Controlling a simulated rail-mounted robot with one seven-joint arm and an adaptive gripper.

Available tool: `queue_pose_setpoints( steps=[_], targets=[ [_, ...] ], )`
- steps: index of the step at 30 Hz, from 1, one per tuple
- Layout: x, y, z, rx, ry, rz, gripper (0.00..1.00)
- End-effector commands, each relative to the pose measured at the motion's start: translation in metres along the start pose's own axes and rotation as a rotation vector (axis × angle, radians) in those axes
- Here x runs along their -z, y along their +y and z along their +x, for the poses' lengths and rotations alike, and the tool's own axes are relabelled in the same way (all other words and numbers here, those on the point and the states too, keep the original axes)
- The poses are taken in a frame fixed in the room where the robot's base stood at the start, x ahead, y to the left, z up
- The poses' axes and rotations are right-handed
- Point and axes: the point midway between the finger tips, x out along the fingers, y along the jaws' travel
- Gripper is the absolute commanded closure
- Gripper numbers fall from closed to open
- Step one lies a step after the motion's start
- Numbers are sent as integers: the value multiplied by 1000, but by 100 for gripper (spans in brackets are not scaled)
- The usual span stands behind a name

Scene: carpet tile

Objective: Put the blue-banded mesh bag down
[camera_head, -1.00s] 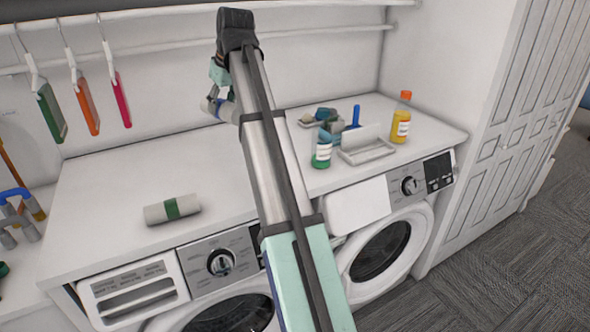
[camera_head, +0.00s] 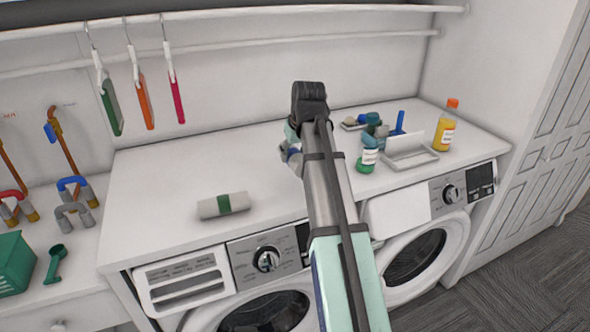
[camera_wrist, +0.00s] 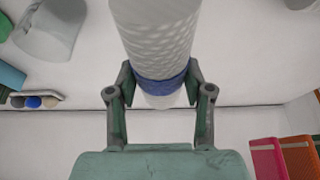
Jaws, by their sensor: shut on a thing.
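The blue-banded mesh bag (camera_wrist: 160,40) is a pale, rolled, textured cylinder with a blue band near one end. It fills the top middle of the wrist view. My gripper (camera_wrist: 160,76) is shut on it, with one finger on each side of the blue band. In the head view my gripper (camera_head: 290,148) is mostly hidden by my arm, and only a small part of the bag (camera_head: 294,160) shows. Whether the bag touches the white countertop (camera_head: 160,185) cannot be told.
A green-banded roll (camera_head: 223,206) lies on the countertop's front left. Hangers with colored items (camera_head: 108,95) hang at back left. The countertop's left and middle back are clear.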

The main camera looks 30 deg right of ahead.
Motion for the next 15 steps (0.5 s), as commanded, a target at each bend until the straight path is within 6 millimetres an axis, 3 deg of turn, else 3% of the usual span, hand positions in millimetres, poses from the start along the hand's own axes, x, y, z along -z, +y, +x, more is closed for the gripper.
queue_pose_setpoints(
  steps=[4, 15],
  targets=[
    [-10, 0, 21, 0, 0, -1, 83],
    [-20, 0, 46, 1, -1, -1, 83]
  ],
)
